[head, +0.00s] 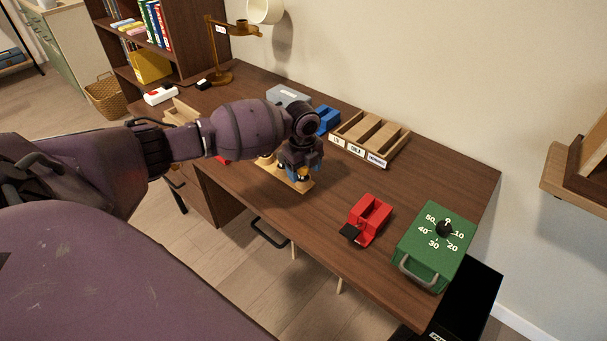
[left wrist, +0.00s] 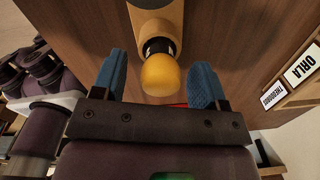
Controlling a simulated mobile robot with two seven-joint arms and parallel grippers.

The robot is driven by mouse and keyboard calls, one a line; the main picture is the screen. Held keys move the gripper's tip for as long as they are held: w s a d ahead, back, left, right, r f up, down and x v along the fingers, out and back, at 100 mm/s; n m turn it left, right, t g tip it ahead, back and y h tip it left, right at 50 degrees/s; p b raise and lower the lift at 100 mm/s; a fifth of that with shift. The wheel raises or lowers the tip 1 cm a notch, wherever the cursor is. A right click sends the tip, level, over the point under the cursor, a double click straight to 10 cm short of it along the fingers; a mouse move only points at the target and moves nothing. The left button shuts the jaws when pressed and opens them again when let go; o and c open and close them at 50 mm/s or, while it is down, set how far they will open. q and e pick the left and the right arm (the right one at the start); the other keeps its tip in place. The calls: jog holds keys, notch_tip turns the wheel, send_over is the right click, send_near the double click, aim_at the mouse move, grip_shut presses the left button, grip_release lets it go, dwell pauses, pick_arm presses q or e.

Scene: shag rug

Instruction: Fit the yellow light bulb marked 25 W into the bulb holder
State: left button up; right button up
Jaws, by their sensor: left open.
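A yellow bulb (left wrist: 160,74) with a dark base stands on a pale wooden rack (left wrist: 164,18), seen in the left wrist view. The rack (head: 272,177) also shows on the desk in the head view, largely covered by my arm. My left gripper (head: 299,172) is just over the rack's right end. In the left wrist view its blue fingers (left wrist: 158,82) are open on either side of the bulb, with a gap on each side. The 25 W mark cannot be read. A brass lamp (head: 222,50) at the desk's back left has a socket-like part (head: 241,22) on its arm. My right gripper is out of view.
A wooden sorter (head: 369,138) with name labels stands behind the gripper. A red device (head: 368,218) and a green timer box (head: 435,246) are to the right. Blue and grey boxes (head: 288,96) sit behind my arm. The desk between rack and red device is clear.

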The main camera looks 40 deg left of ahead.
pick_arm(q)
jog(key=c, duration=1)
jog(key=shift+r, duration=0.15)
